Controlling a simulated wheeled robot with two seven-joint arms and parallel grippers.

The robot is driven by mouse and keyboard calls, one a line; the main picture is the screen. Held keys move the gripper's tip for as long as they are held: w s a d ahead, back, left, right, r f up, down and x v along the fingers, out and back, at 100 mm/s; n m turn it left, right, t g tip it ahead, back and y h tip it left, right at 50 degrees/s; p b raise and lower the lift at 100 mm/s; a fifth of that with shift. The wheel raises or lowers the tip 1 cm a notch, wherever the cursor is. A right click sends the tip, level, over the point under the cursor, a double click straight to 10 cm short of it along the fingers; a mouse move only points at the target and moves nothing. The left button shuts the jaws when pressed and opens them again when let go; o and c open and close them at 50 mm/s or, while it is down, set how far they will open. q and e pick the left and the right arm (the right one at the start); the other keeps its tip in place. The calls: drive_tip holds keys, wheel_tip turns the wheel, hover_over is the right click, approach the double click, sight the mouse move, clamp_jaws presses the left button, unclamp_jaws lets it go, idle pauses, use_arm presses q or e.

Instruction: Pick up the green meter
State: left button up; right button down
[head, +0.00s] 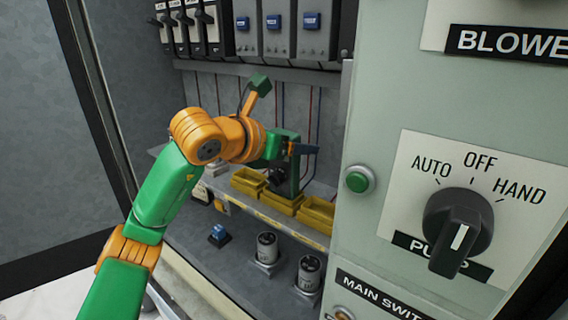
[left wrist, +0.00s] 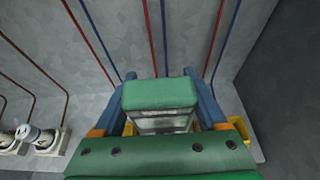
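The green meter (head: 291,137) is a green, boxy device with a dark front, at the back of the cabinet shelf behind the yellow bins. My left gripper (head: 303,148) reaches it from the left, with a dark blue finger across its upper part. In the left wrist view, the meter's green top (left wrist: 160,92) and grey body lie between the two blue fingers (left wrist: 166,108). The fingers lie close along both sides; I cannot tell whether they touch it. Its base is largely hidden in both views. My right gripper is not in view.
Yellow bins (head: 281,200) line the shelf's front edge. Below stand two grey cylinders (head: 309,274) and a small blue-topped part (head: 218,234). A pale green panel with a pump knob (head: 457,229) and a green button (head: 358,179) fills the right side. Wires run down the back wall.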

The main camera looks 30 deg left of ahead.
use_arm(q)
clamp_jaws()
drive_tip(key=s+a+r, duration=0.1)
drive_tip(key=r, duration=0.2)
drive_tip(key=s+a+r, duration=0.1)
drive_tip(key=r, duration=0.2)
drive_tip(key=s+a+r, duration=0.1)
drive_tip(key=r, duration=0.2)
drive_tip(key=shift+s+r, duration=0.1)
drive_tip(key=shift+s, duration=0.25)
drive_tip(key=s+a+r, duration=0.3)
drive_tip(key=s+a, duration=0.2)
drive_tip(key=s, duration=0.2)
drive_tip(key=shift+s+a+r, duration=0.15)
drive_tip(key=shift+a+r, duration=0.15)
drive_tip(key=shift+r, duration=0.05)
